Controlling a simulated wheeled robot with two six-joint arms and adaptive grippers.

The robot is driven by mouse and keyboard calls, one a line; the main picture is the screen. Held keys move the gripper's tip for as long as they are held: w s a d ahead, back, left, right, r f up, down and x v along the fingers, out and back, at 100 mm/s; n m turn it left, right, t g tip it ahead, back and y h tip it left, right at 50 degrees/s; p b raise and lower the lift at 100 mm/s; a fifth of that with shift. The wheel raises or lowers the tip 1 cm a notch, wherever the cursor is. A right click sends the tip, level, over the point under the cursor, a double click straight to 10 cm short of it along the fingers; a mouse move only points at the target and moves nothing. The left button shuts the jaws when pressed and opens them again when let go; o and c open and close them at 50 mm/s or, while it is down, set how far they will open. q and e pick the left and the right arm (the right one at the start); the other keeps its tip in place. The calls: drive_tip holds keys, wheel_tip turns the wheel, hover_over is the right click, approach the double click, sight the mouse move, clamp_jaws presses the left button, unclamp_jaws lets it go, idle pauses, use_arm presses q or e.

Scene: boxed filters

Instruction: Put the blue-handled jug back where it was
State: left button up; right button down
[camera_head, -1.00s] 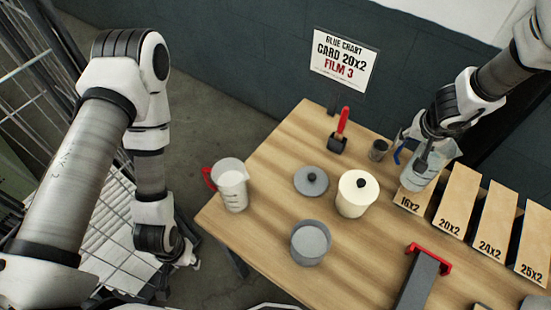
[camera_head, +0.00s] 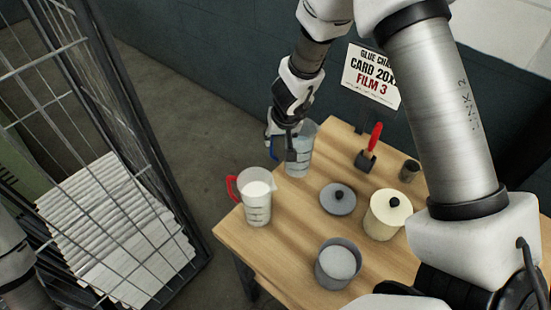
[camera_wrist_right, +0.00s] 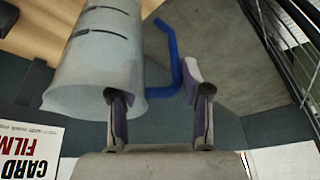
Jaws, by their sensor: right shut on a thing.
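The blue-handled jug (camera_head: 303,150) is clear and pale, and stands upright at the back left edge of the table. My right gripper (camera_head: 289,143) is shut on it. I cannot tell whether its base touches the wood. In the right wrist view the jug (camera_wrist_right: 95,70) fills the upper left, its blue handle (camera_wrist_right: 174,62) between the fingers' lines. The right gripper's fingers (camera_wrist_right: 160,98) are on either side of the handle. My left gripper is out of view.
A red-handled jug (camera_head: 257,199) stands just in front at the left edge. The table (camera_head: 290,245) also bears a grey lid (camera_head: 338,203), cream pot (camera_head: 383,220), grey pot (camera_head: 337,268), red-handled brush (camera_head: 369,152) and small dark cup (camera_head: 409,171). A sign (camera_head: 371,76) stands behind.

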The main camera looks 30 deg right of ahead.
wheel_tip(320, 180, down, 4)
drive_tip(key=b, duration=0.3)
drive_tip(key=shift+f+b, duration=0.2)
drive_tip(key=shift+b, duration=0.15)
drive_tip(key=c, duration=0.5)
unclamp_jaws()
drive_tip(key=shift+r, duration=0.1)
drive_tip(key=p+v, duration=0.7)
drive_tip(key=v, duration=0.5)
drive_tip(key=shift+r+p, duration=0.15)
drive_tip(key=shift+p, duration=0.25)
